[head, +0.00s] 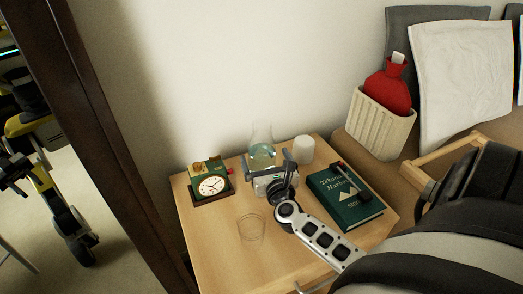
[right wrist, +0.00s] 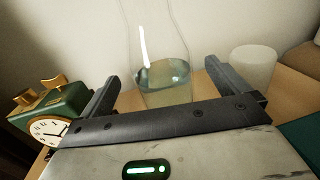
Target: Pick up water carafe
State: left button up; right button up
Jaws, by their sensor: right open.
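The water carafe (head: 262,154) is clear glass with a narrow neck and some bluish water in its lower part. It stands upright at the back of the wooden nightstand (head: 215,250), near the wall. My right gripper (head: 267,160) is in front of it, open and level with its lower body. In the right wrist view the carafe (right wrist: 165,82) shows between the two dark fingers (right wrist: 163,86), with a gap on each side. The gripper body hides its base. My left gripper is not in view.
A green clock (head: 211,186) stands left of the carafe and a white cup (head: 303,149) close to its right. A clear glass (head: 251,228) stands in front. A green book (head: 345,210) with dark glasses on it lies to the right. The front left of the nightstand is clear.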

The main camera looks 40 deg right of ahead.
jog(key=x, duration=0.4)
jog(key=shift+w+d+r, duration=0.1)
jog(key=shift+w+d, duration=0.1)
jog(key=shift+w, duration=0.05)
jog(key=shift+c, duration=0.3)
jog(key=c, duration=1.5)
jog(key=shift+r, duration=0.15)
jog(key=shift+c, duration=0.2)
jog(key=shift+r, duration=0.15)
